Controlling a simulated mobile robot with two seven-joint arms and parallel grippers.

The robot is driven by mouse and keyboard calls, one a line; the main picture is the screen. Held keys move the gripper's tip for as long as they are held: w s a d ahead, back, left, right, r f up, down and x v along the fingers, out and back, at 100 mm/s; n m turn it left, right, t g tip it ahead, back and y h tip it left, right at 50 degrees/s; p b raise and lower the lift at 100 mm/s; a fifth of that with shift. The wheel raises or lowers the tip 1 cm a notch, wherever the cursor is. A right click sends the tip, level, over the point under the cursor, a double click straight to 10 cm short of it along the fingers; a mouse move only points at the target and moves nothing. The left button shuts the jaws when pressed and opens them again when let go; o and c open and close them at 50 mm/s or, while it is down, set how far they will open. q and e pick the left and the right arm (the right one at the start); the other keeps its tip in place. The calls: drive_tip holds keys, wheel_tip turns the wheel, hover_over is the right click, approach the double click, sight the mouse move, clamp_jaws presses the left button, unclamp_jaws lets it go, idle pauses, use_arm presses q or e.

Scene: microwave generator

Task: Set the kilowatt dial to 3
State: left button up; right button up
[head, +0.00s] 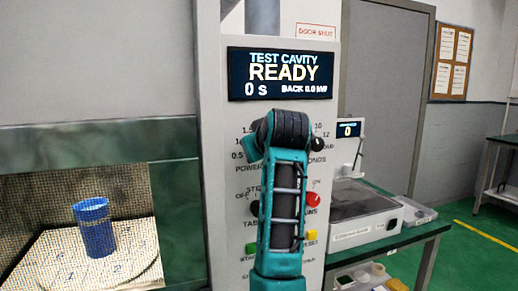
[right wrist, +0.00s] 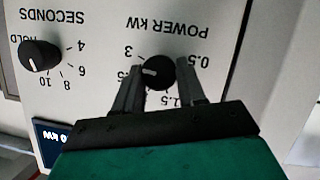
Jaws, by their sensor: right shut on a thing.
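The kilowatt dial (right wrist: 157,72) is a round black knob under the label POWER kW, which reads upside down in the right wrist view. Its white pointer line points left in that picture, towards a label ending in .5, just short of the 3 (right wrist: 128,52). A finger partly covers that label. My right gripper (right wrist: 162,75) is shut on the dial, one finger on each side. In the head view my right arm hides the dial and gripper. The display (head: 282,73) reads TEST CAVITY READY, 0 s, BACK 0.0 kW. My left gripper is not in view.
The black SECONDS knob (right wrist: 40,55) is beside the dial. A red knob (head: 312,199) and a yellow button (head: 310,236) sit lower on the panel. A blue cup (head: 95,232) stands on the cavity's turntable at left. A side table (head: 400,246) stands at right.

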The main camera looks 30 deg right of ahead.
drive_tip(key=shift+d+m+y, duration=0.1)
drive_tip(key=shift+m+y, duration=0.8)
drive_tip(key=shift+m, duration=0.2)
drive_tip(key=shift+f, duration=0.1)
drive_tip(key=o, duration=1.1)
drive_tip(key=shift+s, duration=0.1)
drive_tip(key=shift+v, duration=6.45)
drive_tip(key=shift+d+f, duration=0.1)
drive_tip(key=shift+f, duration=0.05)
